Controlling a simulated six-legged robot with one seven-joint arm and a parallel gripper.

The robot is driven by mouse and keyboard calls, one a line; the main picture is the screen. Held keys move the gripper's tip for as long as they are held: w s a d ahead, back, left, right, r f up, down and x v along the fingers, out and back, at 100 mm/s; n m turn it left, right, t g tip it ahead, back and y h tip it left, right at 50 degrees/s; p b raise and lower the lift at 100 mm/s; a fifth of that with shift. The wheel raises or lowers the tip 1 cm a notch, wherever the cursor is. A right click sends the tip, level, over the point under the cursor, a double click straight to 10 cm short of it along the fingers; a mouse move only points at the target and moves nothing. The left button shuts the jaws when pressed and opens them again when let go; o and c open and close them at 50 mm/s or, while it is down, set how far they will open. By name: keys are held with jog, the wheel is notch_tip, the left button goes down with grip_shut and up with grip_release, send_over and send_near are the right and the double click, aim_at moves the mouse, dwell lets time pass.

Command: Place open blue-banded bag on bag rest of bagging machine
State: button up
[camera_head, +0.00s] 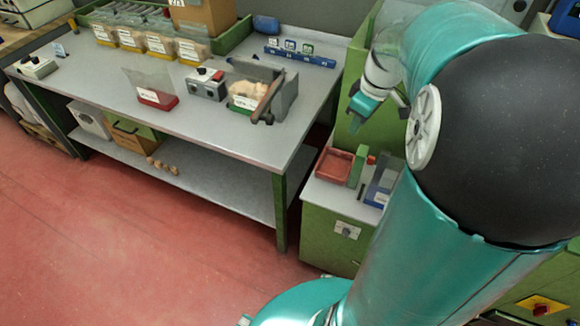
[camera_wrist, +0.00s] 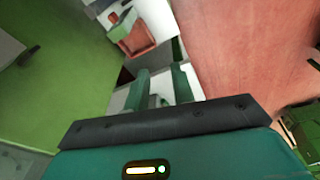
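A blue-banded bag (camera_head: 379,193) with a white label appears to stand on the green machine cabinet at the right, partly hidden by my arm. I cannot tell whether it sits on the bag rest, or whether its mouth is open. My gripper (camera_head: 357,115) is raised above the cabinet top, above and left of this bag in the picture. In the wrist view my gripper (camera_wrist: 161,78) has its two teal fingers apart, with a pale surface showing between them and nothing visibly held. The blue-banded bag is not clear in the wrist view.
A red tray (camera_head: 335,165) sits on the cabinet top; it also shows in the wrist view (camera_wrist: 137,40). Red floor lies open in front.

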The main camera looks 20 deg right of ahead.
jog(key=s+a+r+m+t, duration=0.1)
jog(key=s+a, duration=0.4)
jog(key=a, duration=0.6)
jog(key=s+a+r+m+t, duration=0.2)
jog(key=s+a+r+m, duration=0.2)
jog(key=a, duration=0.7)
jog(key=shift+s+a+r, duration=0.4)
jog(key=shift+s, duration=0.5)
jog(key=shift+d, duration=0.15)
